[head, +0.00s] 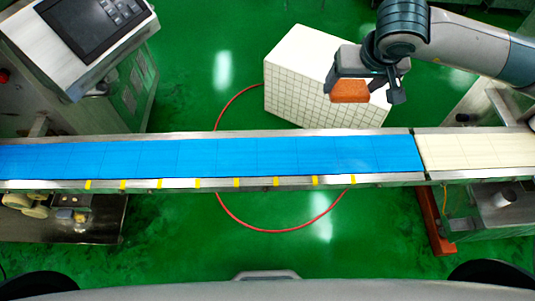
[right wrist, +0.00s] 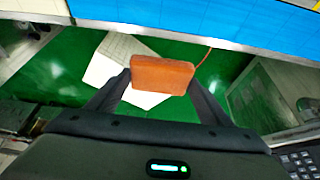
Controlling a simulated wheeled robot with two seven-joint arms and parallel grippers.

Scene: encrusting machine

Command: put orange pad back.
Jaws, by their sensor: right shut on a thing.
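The orange pad (head: 350,91) is a small brick-like block. My right gripper (head: 364,93) is shut on it and holds it in front of, or above, a white box with a grid pattern (head: 297,73). In the right wrist view the pad (right wrist: 162,75) sits between the two dark fingers (right wrist: 162,84) at their tips, with the white box partly hidden behind it. I cannot tell the gap between pad and box. My left gripper is not in view.
A blue conveyor belt (head: 210,157) with yellow marks along its near rail crosses the view. It meets a cream belt (head: 480,150) at the right. A machine with a control panel (head: 88,28) stands at the upper left. A red hose (head: 270,230) lies on the green floor.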

